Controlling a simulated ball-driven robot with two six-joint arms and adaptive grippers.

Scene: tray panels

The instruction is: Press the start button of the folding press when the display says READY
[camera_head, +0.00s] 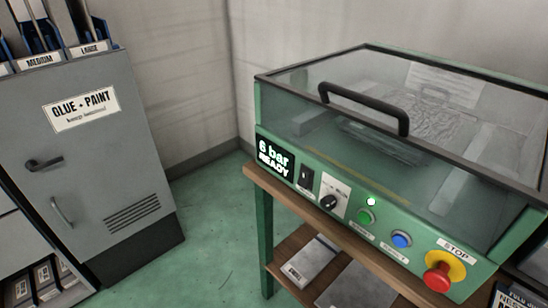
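The folding press (300,135) stands on a wooden-topped table at the right, its clear lid with a black handle (365,108) shut. Its display (273,157) reads "6 bar READY". On the front panel are a black rocker switch (306,178), a rotary knob (329,201), a green button (366,216) with a lit green lamp (371,201) just above it, a blue button (401,239) and a red STOP button (438,276) on a yellow base. The small labels under the green and blue buttons are too small to read surely. Neither gripper is in view.
A grey cabinet (95,165) labelled "GLUE + PAINT" stands at the left, with labelled bins on top. Boxes (309,261) lie on the shelf under the press. Green floor (215,235) is clear between cabinet and table.

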